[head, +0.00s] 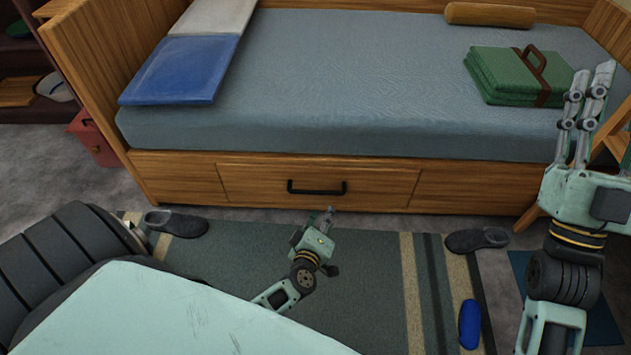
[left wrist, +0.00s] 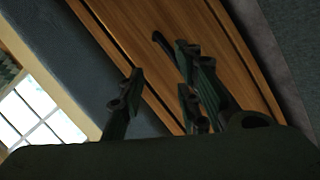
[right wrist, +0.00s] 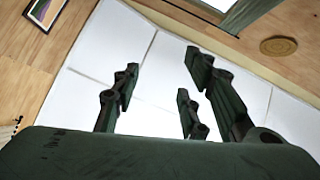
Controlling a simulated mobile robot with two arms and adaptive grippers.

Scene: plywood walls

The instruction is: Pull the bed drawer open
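The bed drawer (head: 250,188) is a wooden front under the mattress, and it looks shut, flush with the bed frame. Its black bar handle (head: 317,188) is in the middle of the front. My left gripper (head: 330,213) is low over the rug, just in front of and below the handle, and seems apart from it. In the left wrist view its fingers (left wrist: 160,90) are spread and empty, with the dark handle (left wrist: 163,43) beyond them on the wood. My right gripper (head: 590,95) points up at the right, fingers apart and empty; they also show in the right wrist view (right wrist: 160,95).
A striped rug (head: 370,280) lies before the bed. A grey slipper (head: 177,223) lies at left, another (head: 477,240) at right, near a blue oval object (head: 469,325). A folded green blanket (head: 505,75) is on the mattress (head: 350,80). A red box (head: 93,138) stands left.

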